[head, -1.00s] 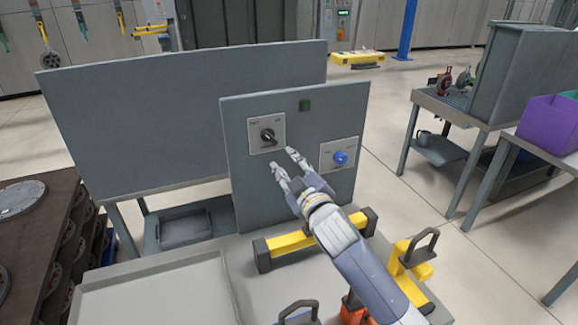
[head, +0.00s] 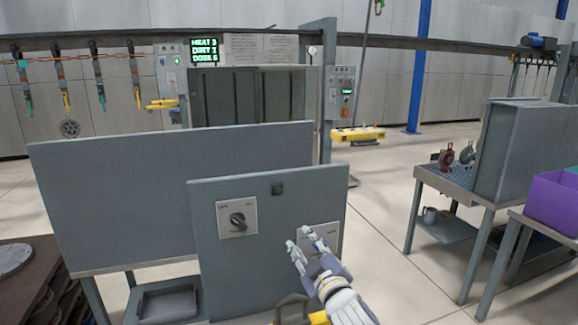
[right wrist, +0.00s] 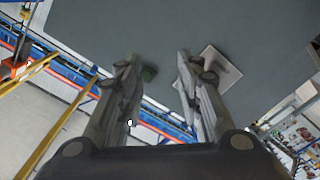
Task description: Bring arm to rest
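My right gripper (head: 299,238) is in front of the right part of a grey control panel (head: 230,280), over a pale plate (head: 330,232) whose button is hidden behind it. Its two fingers are apart with nothing between them. It also shows open and empty in the right wrist view (right wrist: 157,58), with the grey panel behind it. A rotary knob (head: 238,220) on a pale plate is left of the gripper, apart from it. A small dark green indicator (head: 278,188) is above. My left gripper is not in view.
A larger grey board (head: 120,185) stands behind the panel. A lit display (head: 205,51) reads HEAT 3, DIRT 1, DOSE 5. An overhead rail carries hanging tools at left. A table (head: 450,190) and a purple bin (head: 553,205) are at right. Open floor lies between.

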